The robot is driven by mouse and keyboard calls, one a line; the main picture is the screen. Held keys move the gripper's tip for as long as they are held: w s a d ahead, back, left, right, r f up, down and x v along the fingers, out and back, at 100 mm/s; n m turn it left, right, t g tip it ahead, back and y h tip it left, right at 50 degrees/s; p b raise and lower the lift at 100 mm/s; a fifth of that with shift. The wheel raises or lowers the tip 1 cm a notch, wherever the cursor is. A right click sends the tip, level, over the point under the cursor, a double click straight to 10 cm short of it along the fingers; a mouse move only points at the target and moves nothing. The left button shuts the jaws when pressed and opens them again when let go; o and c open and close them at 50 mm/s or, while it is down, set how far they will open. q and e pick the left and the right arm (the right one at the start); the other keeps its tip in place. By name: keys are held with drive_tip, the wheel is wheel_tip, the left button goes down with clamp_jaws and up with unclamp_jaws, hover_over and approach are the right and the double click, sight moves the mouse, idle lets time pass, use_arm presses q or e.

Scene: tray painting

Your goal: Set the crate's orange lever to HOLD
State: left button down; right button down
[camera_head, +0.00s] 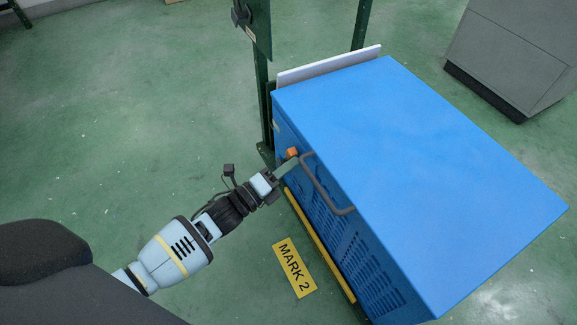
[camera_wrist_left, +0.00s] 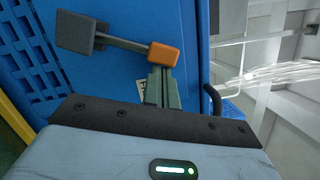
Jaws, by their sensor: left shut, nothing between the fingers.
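The blue crate (camera_head: 430,160) stands on the floor, with its slotted side facing my left arm. The lever's orange end (camera_head: 291,152) shows on that side near the top. In the left wrist view, the orange block (camera_wrist_left: 163,56) is joined by a grey rod to a dark grey block (camera_wrist_left: 78,33). My left gripper (camera_head: 287,165) is shut and empty, its fingertips (camera_wrist_left: 160,72) right at the orange block's edge. I cannot tell whether they touch it. A pale label (camera_wrist_left: 140,90) is partly hidden behind the fingers, and no HOLD marking is readable. My right gripper is not in view.
A dark bar handle (camera_head: 325,187) sticks out from the crate just right of the lever. A dark green post (camera_head: 262,85) stands beside the crate's far corner. A yellow MARK 2 plate (camera_head: 295,268) lies on open green floor. A grey cabinet (camera_head: 520,50) stands at back right.

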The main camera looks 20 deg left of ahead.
use_arm(q)
drive_tip(key=r+n+p, duration=0.1)
drive_tip(key=w+a+r+n+p, duration=0.1)
drive_tip(key=shift+w+a+n+y, duration=0.15)
drive_tip(key=shift+a+n+y, duration=0.15)
drive_tip(key=shift+n, duration=0.1)
drive_tip(key=a+n+p, duration=0.1)
drive_tip(key=w+n+g+p, duration=0.1)
drive_tip(key=shift+w+a+r+n, duration=0.15)
drive_tip(key=shift+a+r+n, duration=0.15)
drive_tip(key=shift+a+r, duration=0.05)
drive_tip(key=shift+w+a+n+p, duration=0.4)
drive_tip(key=shift+a+n, duration=0.2)
drive_tip(key=shift+n, duration=0.2)
drive_tip(key=shift+w+a+n+g, duration=0.5)
drive_tip(key=shift+w+a+n, duration=0.15)
drive_tip(key=shift+n, duration=0.35)
drive_tip(key=shift+w+a+f, duration=0.2)
drive_tip(key=shift+w+a, duration=0.15)
drive_tip(key=shift+a, duration=0.15)
drive_tip(key=shift+r, duration=0.1)
